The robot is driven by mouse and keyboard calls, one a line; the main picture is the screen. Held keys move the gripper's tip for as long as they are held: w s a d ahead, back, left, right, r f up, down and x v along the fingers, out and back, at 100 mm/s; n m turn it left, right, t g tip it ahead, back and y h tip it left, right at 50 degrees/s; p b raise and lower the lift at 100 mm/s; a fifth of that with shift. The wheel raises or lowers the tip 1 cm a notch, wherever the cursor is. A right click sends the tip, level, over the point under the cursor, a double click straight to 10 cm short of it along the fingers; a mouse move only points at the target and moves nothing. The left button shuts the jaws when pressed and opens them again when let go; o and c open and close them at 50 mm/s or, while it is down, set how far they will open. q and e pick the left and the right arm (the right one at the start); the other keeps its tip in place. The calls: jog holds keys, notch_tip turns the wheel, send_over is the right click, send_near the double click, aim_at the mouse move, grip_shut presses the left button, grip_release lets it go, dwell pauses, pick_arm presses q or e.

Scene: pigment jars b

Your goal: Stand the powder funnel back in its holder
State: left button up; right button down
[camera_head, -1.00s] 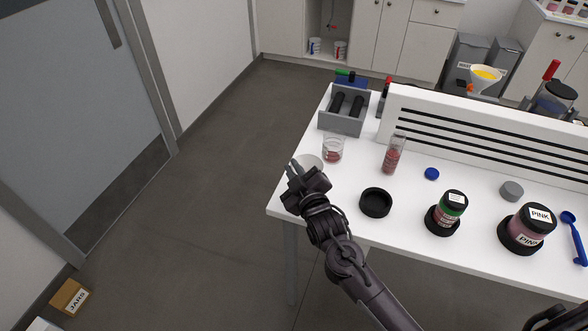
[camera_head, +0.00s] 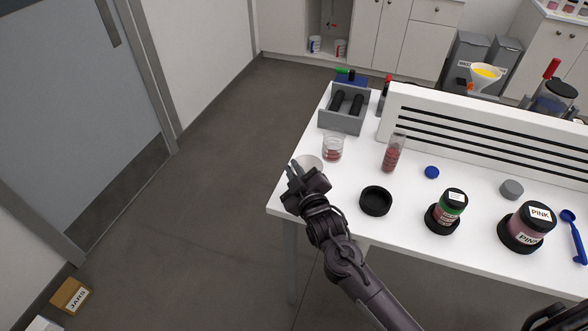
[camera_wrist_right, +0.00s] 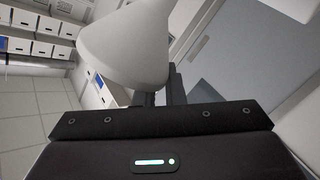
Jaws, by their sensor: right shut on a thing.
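A white powder funnel (camera_head: 309,163) is partly hidden behind my right gripper (camera_head: 296,170), at the left end of the white table. In the right wrist view the funnel (camera_wrist_right: 125,45) is a plain white cone, and the right gripper (camera_wrist_right: 158,98) is shut on it. The head view does not show clearly how high it is above the table. A black round ring (camera_head: 375,203) stands empty on the table to the right of the gripper; I cannot tell if it is the funnel's holder.
On the white table (camera_head: 330,195) are a beaker (camera_head: 332,150), a tube of red powder (camera_head: 391,157), a blue cap (camera_head: 432,173), a green-banded jar (camera_head: 451,207), a pink jar (camera_head: 530,226) and a grey tray (camera_head: 343,120). A slotted white panel (camera_head: 490,130) runs behind.

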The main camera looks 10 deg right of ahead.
jog(key=shift+f+b, duration=0.85)
jog(key=shift+f, duration=0.65)
jog(key=c, duration=1.4)
grip_release()
jog(key=shift+c, duration=0.2)
jog(key=shift+s+d+f, duration=0.1)
jog(key=shift+s, duration=0.35)
jog(key=s+b, duration=0.2)
jog(key=s, duration=0.4)
jog(key=shift+s+d+r, duration=0.35)
jog(key=shift+s+r, duration=0.05)
jog(key=shift+r, duration=0.05)
